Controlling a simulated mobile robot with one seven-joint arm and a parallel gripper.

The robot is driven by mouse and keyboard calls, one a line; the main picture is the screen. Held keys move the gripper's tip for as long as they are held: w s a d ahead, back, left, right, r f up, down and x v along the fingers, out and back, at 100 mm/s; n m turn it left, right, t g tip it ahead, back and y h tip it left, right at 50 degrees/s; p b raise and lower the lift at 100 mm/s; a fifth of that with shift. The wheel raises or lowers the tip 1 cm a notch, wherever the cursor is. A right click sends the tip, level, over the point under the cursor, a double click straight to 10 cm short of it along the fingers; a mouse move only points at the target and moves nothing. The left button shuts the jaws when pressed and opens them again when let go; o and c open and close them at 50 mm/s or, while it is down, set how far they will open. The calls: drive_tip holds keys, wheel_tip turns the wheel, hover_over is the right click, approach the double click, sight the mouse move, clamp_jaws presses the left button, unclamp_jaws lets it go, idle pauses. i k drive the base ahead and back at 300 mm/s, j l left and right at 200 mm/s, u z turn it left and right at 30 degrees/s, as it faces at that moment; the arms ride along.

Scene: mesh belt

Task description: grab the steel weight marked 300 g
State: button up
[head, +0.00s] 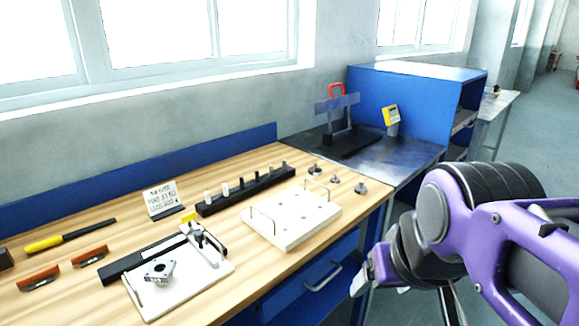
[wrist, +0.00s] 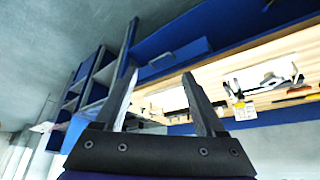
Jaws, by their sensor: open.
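Three small steel weights stand on the wooden bench near its right end in the head view: a back one (head: 315,168), a middle one (head: 335,178) and a front one (head: 360,188). Their markings are too small to read, so I cannot tell which is 300 g. My gripper (wrist: 160,74) shows in the wrist view with its two dark fingers apart and nothing between them. It is away from the weights, with the bench seen tilted beyond it. In the head view my purple arm is at the right, off the bench's front edge.
A white tray (head: 290,228) with wire handles lies left of the weights. A black rack (head: 240,193) holds several small cylinders behind it. A small sign (head: 161,198), a white fixture plate (head: 160,295) and a yellow-handled tool (head: 60,239) are further left. A dark metal table (head: 385,160) adjoins on the right.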

sight(315, 170)
drive_tip(key=i+l, duration=0.6)
drive_tip(key=l, duration=0.2)
drive_tip(key=i+l, duration=0.3)
drive_tip(key=l+u, duration=0.05)
drive_tip(key=l, duration=0.05)
